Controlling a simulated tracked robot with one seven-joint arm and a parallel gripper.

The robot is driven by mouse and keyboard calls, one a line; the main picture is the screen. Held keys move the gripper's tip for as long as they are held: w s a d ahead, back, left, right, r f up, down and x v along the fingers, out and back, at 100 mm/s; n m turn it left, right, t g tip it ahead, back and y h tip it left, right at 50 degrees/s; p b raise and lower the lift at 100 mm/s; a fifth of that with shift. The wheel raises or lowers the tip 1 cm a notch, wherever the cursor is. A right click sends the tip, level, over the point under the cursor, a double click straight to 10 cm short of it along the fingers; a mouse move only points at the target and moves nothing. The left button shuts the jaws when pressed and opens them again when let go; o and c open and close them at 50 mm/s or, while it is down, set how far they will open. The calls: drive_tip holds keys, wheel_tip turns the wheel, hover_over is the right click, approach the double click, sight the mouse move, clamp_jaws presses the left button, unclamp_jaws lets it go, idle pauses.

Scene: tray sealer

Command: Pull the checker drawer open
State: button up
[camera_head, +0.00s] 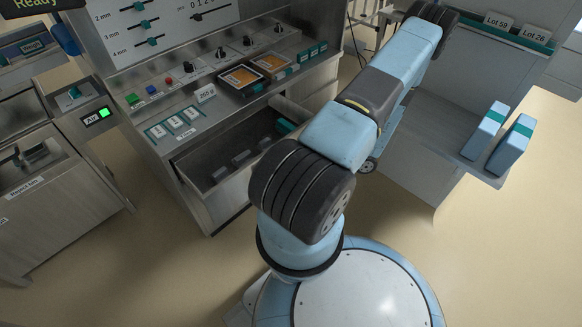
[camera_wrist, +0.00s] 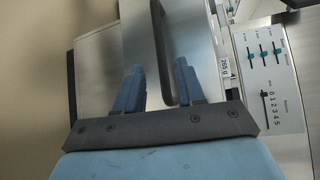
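In the wrist view, a dark bar handle (camera_wrist: 158,45) stands out from a bare metal front (camera_wrist: 195,45). My gripper (camera_wrist: 158,78) is open, its two blue fingers apart. The handle's near end lies between them in this view, closer to the right finger. I see no clear contact. In the head view, a drawer (camera_head: 190,178) beneath the counter stands pulled out, with grey blocks inside. My arm covers part of it, and its handle does not show there. I cannot make out my gripper's fingers in the head view.
The counter above carries a 265 g tag (camera_head: 205,92), white cards (camera_head: 173,126), coloured buttons and food trays (camera_head: 241,77). A cabinet (camera_head: 60,190) stands at left. At right, a shelf holds blue-white boxes (camera_head: 511,146). Floor (camera_head: 150,265) is clear at front left.

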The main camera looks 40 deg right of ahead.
drive_tip(key=f+v, duration=0.1)
drive_tip(key=v, duration=0.5)
drive_tip(key=shift+s+r, duration=0.15)
drive_tip(key=shift+r, duration=0.35)
drive_tip(key=shift+d, duration=0.15)
drive_tip(key=w+a+r+n+g+h, duration=0.25)
drive_tip(key=w+r+g, duration=0.2)
drive_tip(key=r, duration=0.55)
drive_tip(key=w+a+r+n+g+h, duration=0.1)
drive_tip(key=w+a+r+n+g, duration=0.25)
drive_tip(key=r, duration=0.65)
drive_tip(key=w+a+r+n+g+h, duration=0.15)
drive_tip(key=w+a+r+g, duration=0.35)
drive_tip(key=r, duration=0.5)
drive_tip(key=s+a+r+n+t+h, duration=0.1)
drive_tip(key=s+a+r+t+h, duration=0.2)
drive_tip(key=a+r, duration=0.7)
drive_tip(key=s+a+r+n+t+h, duration=0.1)
drive_tip(key=s+a+r+t+h, duration=0.3)
drive_tip(key=a+r, duration=0.5)
drive_tip(key=shift+s+a+r+n+t, duration=0.35)
drive_tip(key=shift+s+r, duration=0.45)
drive_tip(key=shift+r, duration=1.1)
drive_tip(key=shift+o, duration=0.3)
drive_tip(key=shift+s, duration=0.1)
